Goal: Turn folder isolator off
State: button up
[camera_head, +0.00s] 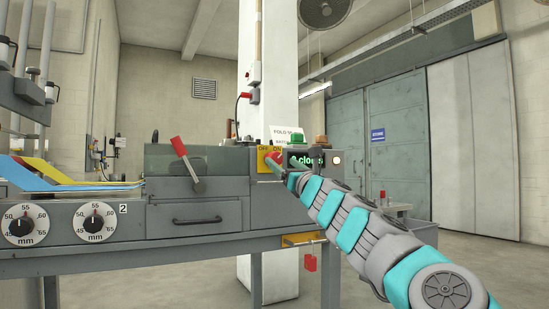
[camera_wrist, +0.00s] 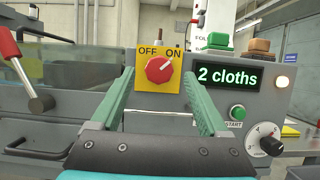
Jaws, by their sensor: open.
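A red rotary knob (camera_wrist: 159,69) sits on a yellow plate (camera_wrist: 146,92) marked OFF on the left and ON on the right. Its white mark points up and right, toward ON. The yellow plate also shows in the head view (camera_head: 263,152), partly hidden by my gripper. My gripper (camera_wrist: 158,78) is open, with one green finger on each side of the knob in the wrist picture. The fingertips appear just short of the plate, and I cannot tell whether they touch it. My gripper also shows in the head view (camera_head: 274,164), in front of the panel.
Right of the plate are a lit display (camera_wrist: 228,77) reading "2 cloths", a green START button (camera_wrist: 238,112) and a black selector knob (camera_wrist: 267,139). A red-handled lever (camera_head: 186,160) stands to the left. A red tag (camera_head: 310,262) hangs below the panel.

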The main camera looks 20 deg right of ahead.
aim_at(277, 158)
jog(key=shift+p+x, duration=0.6)
jog(key=shift+x, duration=1.95)
grip_shut()
